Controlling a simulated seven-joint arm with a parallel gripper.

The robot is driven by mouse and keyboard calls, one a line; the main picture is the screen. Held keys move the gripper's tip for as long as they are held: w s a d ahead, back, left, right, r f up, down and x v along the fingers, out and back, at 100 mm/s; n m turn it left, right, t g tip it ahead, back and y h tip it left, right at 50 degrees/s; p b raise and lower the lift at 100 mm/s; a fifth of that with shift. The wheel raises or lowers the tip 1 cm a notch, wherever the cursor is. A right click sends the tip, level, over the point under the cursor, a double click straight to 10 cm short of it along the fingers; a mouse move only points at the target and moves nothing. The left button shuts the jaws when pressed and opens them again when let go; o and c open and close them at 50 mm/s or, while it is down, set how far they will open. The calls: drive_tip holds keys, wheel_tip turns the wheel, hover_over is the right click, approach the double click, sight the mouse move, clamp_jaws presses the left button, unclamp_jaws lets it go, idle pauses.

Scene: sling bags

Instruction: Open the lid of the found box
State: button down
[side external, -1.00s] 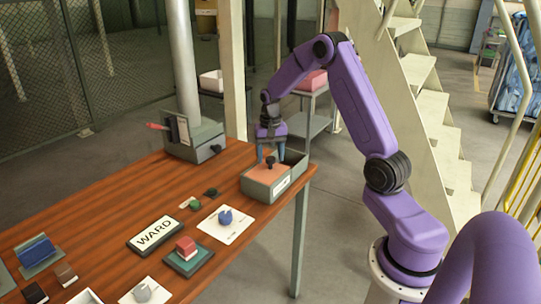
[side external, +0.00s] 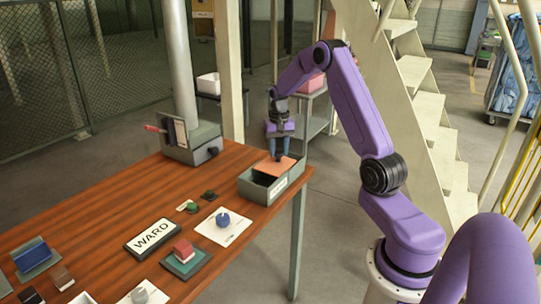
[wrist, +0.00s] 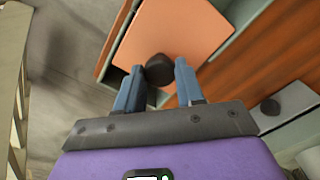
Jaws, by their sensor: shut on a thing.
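The found box is a grey-green open-topped box (side external: 263,193) with a white label, at the table's right corner in the side view. Its flat salmon lid (side external: 270,168) lies across the back part, and the dark inside shows at the front. In the wrist view the lid (wrist: 180,32) fills the upper middle, with box wall (wrist: 232,52) beside it. My gripper (side external: 279,157) is above the lid's right side, pointing down. In the wrist view its blue fingers (wrist: 158,70) are shut on the lid's round black knob (wrist: 159,68).
A grey holder (side external: 193,145) with a red-handled item stands behind, left of the box. Bare wood lies between.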

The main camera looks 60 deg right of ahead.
drive_tip(key=d, duration=0.3)
drive_tip(key=shift+d, duration=0.25)
drive_tip(key=c, duration=0.7)
unclamp_jaws()
wheel_tip(320, 180, up, 18)
drive_tip(key=shift+f, duration=0.25)
drive_tip(key=shift+a, duration=0.1)
